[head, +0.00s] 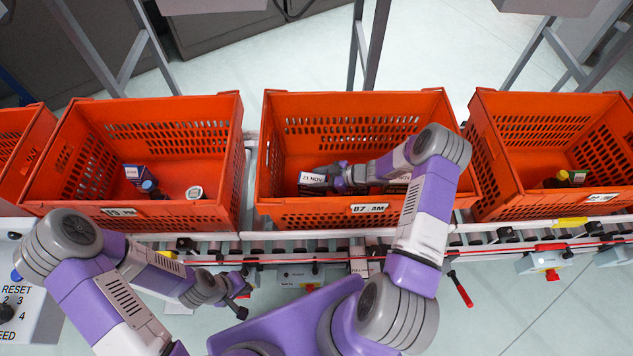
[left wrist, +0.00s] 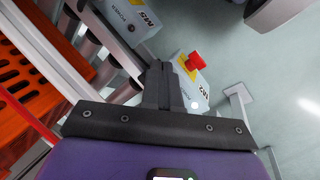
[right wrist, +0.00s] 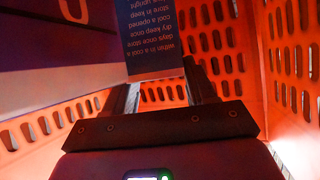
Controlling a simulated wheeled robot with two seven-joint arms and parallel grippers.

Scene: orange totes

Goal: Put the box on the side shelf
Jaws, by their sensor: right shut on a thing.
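A box (head: 312,178) with a white "21 NOV" face is in the middle orange tote (head: 335,208). My right gripper (head: 334,176) reaches down into this tote and is shut on the box. In the right wrist view a dark blue printed panel of the box (right wrist: 150,35) stands between the fingers (right wrist: 160,95), with tote walls close around. My left gripper (head: 240,303) is empty and low in front of the conveyor. In the left wrist view its fingers (left wrist: 165,88) are together. I cannot make out a side shelf.
A left tote (head: 90,195) holds a blue box (head: 136,173), a dark bottle and a white-topped item (head: 194,192). A right tote (head: 545,205) holds small goods (head: 570,178). Totes stand on a roller conveyor (head: 300,245). Metal posts (head: 370,45) rise behind. A red-button control box (left wrist: 190,75) is near my left gripper.

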